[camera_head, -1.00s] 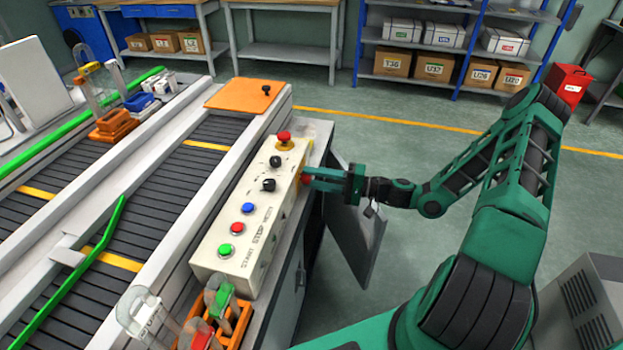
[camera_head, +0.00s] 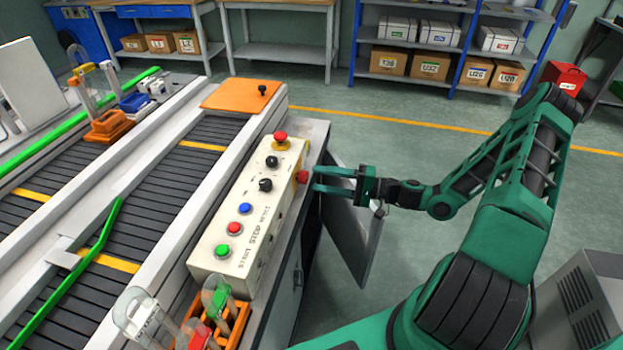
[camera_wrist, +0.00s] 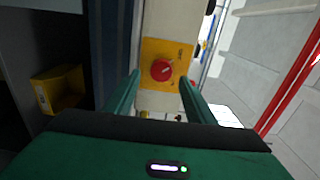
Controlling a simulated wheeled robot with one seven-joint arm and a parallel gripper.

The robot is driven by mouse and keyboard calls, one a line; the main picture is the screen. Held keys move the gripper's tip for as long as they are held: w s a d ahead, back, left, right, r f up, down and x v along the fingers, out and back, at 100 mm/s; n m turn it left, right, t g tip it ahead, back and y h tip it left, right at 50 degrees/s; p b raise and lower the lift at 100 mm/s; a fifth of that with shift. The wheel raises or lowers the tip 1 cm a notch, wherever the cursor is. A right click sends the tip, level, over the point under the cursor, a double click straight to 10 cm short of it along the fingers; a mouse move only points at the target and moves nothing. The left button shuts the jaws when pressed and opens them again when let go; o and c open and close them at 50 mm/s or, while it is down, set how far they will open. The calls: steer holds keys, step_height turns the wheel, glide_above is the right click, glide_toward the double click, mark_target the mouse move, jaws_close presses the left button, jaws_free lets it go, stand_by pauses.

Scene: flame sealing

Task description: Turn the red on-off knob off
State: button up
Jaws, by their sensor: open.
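The red on-off knob (camera_head: 303,177) sticks out from the right side of the cream control box (camera_head: 222,232). In the wrist view the red knob (camera_wrist: 161,70) sits on a yellow plate (camera_wrist: 178,52), with a pale mark across its face. My gripper (camera_head: 318,180) is open and empty, just right of the knob in the head view. In the wrist view its two fingers (camera_wrist: 160,85) stand apart, one on each side of the knob in the picture. There is a visible gap between gripper and knob.
The box top carries a red mushroom button (camera_head: 280,137), black knobs (camera_head: 265,185), and blue, red and green buttons. An orange tray (camera_head: 225,325) with padlocks stands at its near end. A grey panel (camera_head: 355,225) hangs below my gripper. Conveyors run along the left.

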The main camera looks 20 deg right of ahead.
steer(key=v, duration=0.7)
stand_by(0.4)
